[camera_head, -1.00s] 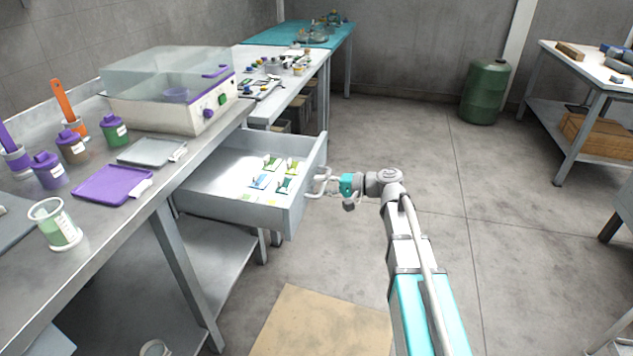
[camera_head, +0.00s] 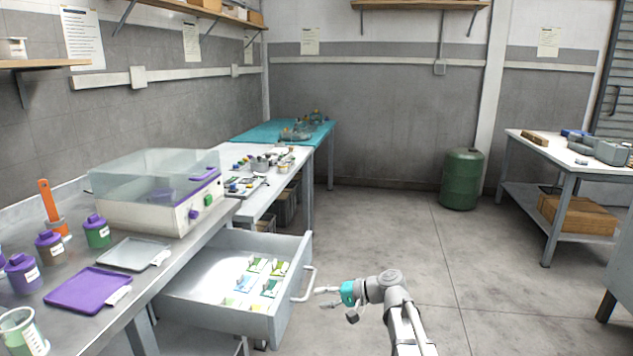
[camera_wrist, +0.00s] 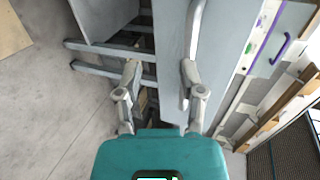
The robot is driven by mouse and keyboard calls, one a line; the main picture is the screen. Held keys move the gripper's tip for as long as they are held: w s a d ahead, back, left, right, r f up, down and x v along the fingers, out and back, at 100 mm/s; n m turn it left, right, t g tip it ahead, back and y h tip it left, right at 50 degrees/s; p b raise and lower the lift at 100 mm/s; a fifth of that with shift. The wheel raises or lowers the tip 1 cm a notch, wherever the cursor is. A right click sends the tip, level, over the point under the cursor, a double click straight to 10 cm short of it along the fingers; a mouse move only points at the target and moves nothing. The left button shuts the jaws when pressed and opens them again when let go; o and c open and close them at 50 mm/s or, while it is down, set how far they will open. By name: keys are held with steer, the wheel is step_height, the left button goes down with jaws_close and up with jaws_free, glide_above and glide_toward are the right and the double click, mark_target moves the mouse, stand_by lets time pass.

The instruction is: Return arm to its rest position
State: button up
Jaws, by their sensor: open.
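My gripper (camera_head: 329,297) is open and empty, just right of the open drawer in the head view. In the wrist view my gripper (camera_wrist: 160,80) shows two grey fingers spread apart with nothing held between them. The grey drawer (camera_head: 285,312) is pulled out from under the metal bench. Its bar handle (camera_head: 306,284) faces the gripper, and a small gap shows between the fingers and the handle. Several small green and blue packets (camera_head: 262,277) lie inside the drawer. The wrist view also shows the grey drawer front (camera_wrist: 172,75) close beyond the fingers.
The bench at left holds a clear-lidded machine (camera_head: 150,205), a purple tray (camera_head: 85,291), a grey tray (camera_head: 130,253) and several bottles. A green barrel (camera_head: 461,180) stands at the back wall. A work table (camera_head: 560,160) is at right. The floor between is clear.

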steer(key=s+d+f+n+g+h, duration=0.1)
steer(key=s+d+f+h, duration=0.6)
steer(key=s, duration=0.2)
steer(key=s+d+f+n+g+h, duration=0.1)
steer(key=s+d+f+g+h, duration=0.1)
steer(key=s+d+f+h, duration=0.5)
step_height(320, 180, up, 27)
steer(key=s+p, duration=0.1)
steer(key=p, duration=2.4)
steer(key=shift+a+f+n, duration=0.15)
steer(key=shift+n, duration=0.15)
